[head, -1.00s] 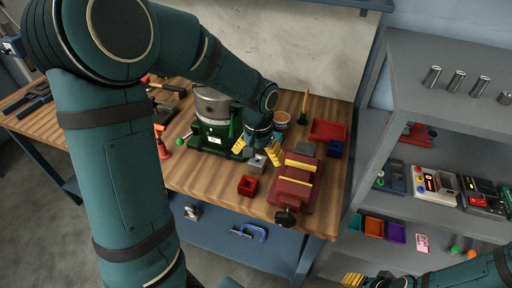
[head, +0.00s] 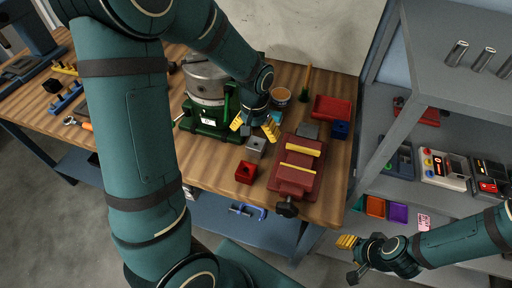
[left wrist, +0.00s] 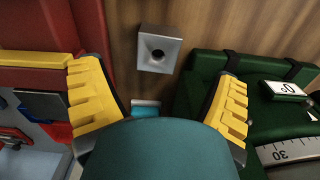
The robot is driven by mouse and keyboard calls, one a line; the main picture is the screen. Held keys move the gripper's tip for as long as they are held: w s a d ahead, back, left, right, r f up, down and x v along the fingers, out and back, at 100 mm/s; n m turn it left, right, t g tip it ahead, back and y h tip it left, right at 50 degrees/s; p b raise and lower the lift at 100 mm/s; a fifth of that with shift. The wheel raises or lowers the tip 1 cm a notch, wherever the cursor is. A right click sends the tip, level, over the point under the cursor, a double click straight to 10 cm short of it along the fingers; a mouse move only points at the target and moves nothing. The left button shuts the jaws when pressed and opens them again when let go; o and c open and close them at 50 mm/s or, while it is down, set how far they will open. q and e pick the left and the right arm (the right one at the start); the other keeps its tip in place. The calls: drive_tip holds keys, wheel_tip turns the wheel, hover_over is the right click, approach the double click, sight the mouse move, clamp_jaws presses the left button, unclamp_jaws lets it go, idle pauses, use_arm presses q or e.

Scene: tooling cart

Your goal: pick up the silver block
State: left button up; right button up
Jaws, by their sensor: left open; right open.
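The silver block (head: 255,147) is a small grey cube with a round hole in its top face. It stands on the wooden bench between the green machine and the red vise. It also shows in the left wrist view (left wrist: 158,48), at the top middle. My left gripper (head: 254,127) is open and empty, its yellow fingers pointing down just behind the block in the head view. In the left wrist view the block lies between and beyond the two fingertips (left wrist: 160,75), not touching them. My right gripper (head: 350,256) is open and empty, low in front of the cart.
A red block (head: 245,172) sits just in front of the silver one. The red vise (head: 295,170) is close on the right, the green machine (head: 212,115) close on the left. A red tray (head: 332,108) and blue block (head: 340,129) lie behind the vise.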

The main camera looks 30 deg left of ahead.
sight(256, 145)
use_arm(q)
drive_tip(key=shift+w+f+b, duration=0.15)
drive_tip(key=shift+f+b, duration=0.4)
drive_tip(key=shift+f, duration=2.45)
drive_tip(key=shift+d, duration=0.1)
drive_tip(key=c, duration=1.4)
